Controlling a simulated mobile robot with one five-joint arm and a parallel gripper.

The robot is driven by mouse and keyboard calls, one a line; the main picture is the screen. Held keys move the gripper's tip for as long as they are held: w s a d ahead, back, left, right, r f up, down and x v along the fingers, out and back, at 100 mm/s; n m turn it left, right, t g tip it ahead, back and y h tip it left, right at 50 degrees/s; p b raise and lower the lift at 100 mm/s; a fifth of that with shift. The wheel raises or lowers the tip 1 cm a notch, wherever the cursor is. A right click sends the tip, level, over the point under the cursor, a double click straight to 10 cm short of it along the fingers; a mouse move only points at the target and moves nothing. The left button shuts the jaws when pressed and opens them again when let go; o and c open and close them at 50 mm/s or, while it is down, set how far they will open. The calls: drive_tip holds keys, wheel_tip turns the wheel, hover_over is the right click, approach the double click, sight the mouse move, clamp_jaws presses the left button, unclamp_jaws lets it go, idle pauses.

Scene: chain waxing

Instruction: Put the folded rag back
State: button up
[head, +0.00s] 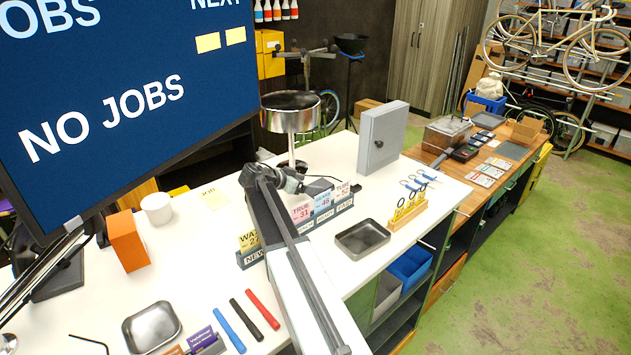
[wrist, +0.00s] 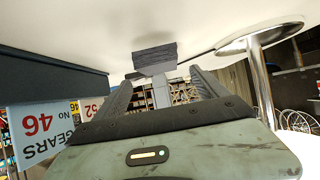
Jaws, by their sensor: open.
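My gripper (head: 293,181) is over the white counter, between the chrome round-topped stand and the row of job cards. In the wrist view my gripper (wrist: 160,82) shows two dark ridged fingers held apart. A dark grey flat piece (wrist: 155,57) shows beyond the fingertips, against the white surface, with a lighter grey part below it. I cannot tell whether this piece is the folded rag or whether a finger touches it. No folded rag can be made out for sure in the head view; my arm covers part of the counter.
The chrome stand (head: 290,115) rises just behind my gripper. An orange box (head: 128,240) and white cup (head: 157,208) are left.

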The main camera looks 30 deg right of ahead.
drive_tip(key=p+v, duration=0.2)
drive_tip(key=v, duration=0.4)
drive_tip(key=shift+r, duration=0.2)
drive_tip(key=shift+s+a+r+p, duration=0.15)
drive_tip(key=shift+a+p, duration=0.15)
drive_tip(key=shift+a, duration=0.25)
drive_tip(key=shift+d, duration=0.1)
idle(0.4)
